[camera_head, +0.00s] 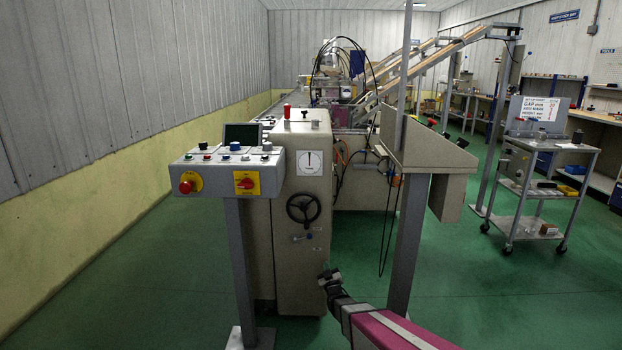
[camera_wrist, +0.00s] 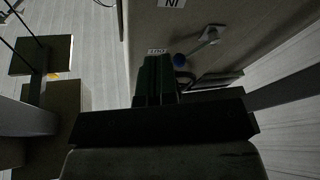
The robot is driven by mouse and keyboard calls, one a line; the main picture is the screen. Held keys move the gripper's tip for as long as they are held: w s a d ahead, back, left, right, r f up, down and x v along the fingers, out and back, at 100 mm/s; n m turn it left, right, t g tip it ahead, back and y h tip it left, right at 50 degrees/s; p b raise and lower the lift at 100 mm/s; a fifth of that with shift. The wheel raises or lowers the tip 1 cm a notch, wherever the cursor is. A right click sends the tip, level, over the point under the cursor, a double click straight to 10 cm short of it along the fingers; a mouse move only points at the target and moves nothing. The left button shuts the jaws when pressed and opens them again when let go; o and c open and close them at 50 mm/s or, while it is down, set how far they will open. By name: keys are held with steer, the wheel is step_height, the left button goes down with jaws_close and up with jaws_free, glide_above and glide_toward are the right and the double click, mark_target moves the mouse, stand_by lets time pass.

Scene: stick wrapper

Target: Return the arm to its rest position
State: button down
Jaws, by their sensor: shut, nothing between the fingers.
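My gripper (camera_head: 329,275) is at the end of my arm, low in the middle of the head view, in front of the beige machine cabinet (camera_head: 300,255) and right of its lower front. In the wrist view my gripper's dark fingers (camera_wrist: 156,72) are together and hold nothing. The gap between fingers and panel cannot be judged exactly.
A control console (camera_head: 228,168) on a post stands left of the cabinet, with a handwheel (camera_head: 303,207) on the cabinet front. A cart (camera_head: 540,185) stands further right. Green floor is free between them.

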steer(key=s+d+r+m+g+h, duration=0.1)
steer(key=s+d+r+m+g, duration=0.2)
steer(key=s+g, duration=0.5)
steer(key=s+d+r+m+g+h, duration=0.2)
steer(key=s+d+g, duration=0.35)
steer(key=s, duration=0.55)
steer(key=s+d+r+m+g+h, duration=0.1)
steer(key=s+d+r+m+g, duration=0.2)
steer(key=s+g, duration=0.5)
steer(key=w+d+f+n+t, duration=0.15)
steer(key=w+n+t, duration=0.35)
steer(key=w, duration=0.6)
steer(key=w+f+n+t, duration=0.2)
steer(key=w+f+t, duration=0.1)
steer(key=w+t, duration=0.6)
steer(key=w+a+n+t+y, duration=0.35)
steer(key=a+n+y, duration=0.65)
steer(key=n+y, duration=0.45)
steer(key=shift+n+t, duration=0.35)
steer(key=shift+t, duration=0.05)
steer(key=x, duration=1.3)
steer(key=shift+w+a+f, duration=0.15)
steer(key=shift+a+f, duration=0.05)
steer(key=shift+a, duration=0.05)
